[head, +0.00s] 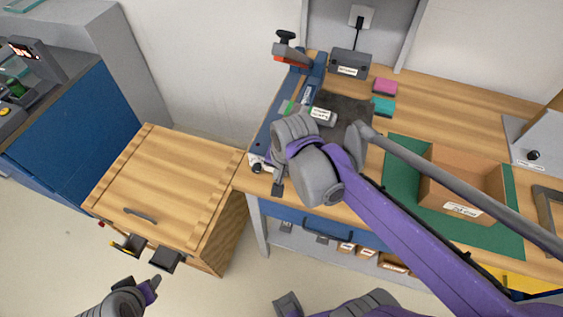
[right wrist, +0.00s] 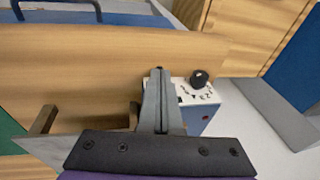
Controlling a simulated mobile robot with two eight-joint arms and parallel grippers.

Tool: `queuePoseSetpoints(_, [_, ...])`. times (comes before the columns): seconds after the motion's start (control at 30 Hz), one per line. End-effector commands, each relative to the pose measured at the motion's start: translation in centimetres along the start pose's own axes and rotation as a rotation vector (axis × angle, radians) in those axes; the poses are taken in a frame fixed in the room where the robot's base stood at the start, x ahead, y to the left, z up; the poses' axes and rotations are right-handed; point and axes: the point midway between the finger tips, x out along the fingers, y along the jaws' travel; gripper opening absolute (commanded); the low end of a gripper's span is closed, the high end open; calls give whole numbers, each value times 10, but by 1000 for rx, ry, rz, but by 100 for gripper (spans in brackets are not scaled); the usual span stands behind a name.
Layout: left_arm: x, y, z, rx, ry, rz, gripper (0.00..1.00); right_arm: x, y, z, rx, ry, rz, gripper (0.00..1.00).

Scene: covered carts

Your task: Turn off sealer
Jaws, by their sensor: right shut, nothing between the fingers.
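The sealer (head: 286,118) is a long blue and grey device with a raised red-fronted lever, on the left end of the wooden workbench. Its white end panel with a black knob (head: 257,169) faces the front; the right wrist view shows this panel (right wrist: 209,117) and the knob (right wrist: 199,78). A red indicator shows on the panel there. My right gripper (head: 278,188) is shut and empty, just right of the knob in the head view. In the right wrist view its fingertips (right wrist: 158,72) are left of the knob, apart from it. My left arm is at the bottom left; its fingers are unclear.
A grey power box (head: 349,63) stands behind the sealer. A cardboard box (head: 461,188) sits on a green mat (head: 403,158). A wooden-topped cart (head: 165,180) stands left of the bench. Pink (head: 385,86) and teal pads (head: 383,106) lie behind my right arm.

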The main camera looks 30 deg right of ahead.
Motion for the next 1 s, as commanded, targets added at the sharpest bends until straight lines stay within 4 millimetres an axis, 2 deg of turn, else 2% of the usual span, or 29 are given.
queuePoseSetpoints(0.5, [-1, 0, -1, 0, 1, 0, 50, -2, 0, -15, 1, -2, 1, 0])
queuePoseSetpoints(0.83, [-1, 0, -1, 0, 1, 0, 50, -2, 0, -16, 0, -2, 1, 0])
queuePoseSetpoints(1.0, [-7, 0, -6, 0, 5, 0, 50, -10, -4, -20, -1, -2, 0, 0])
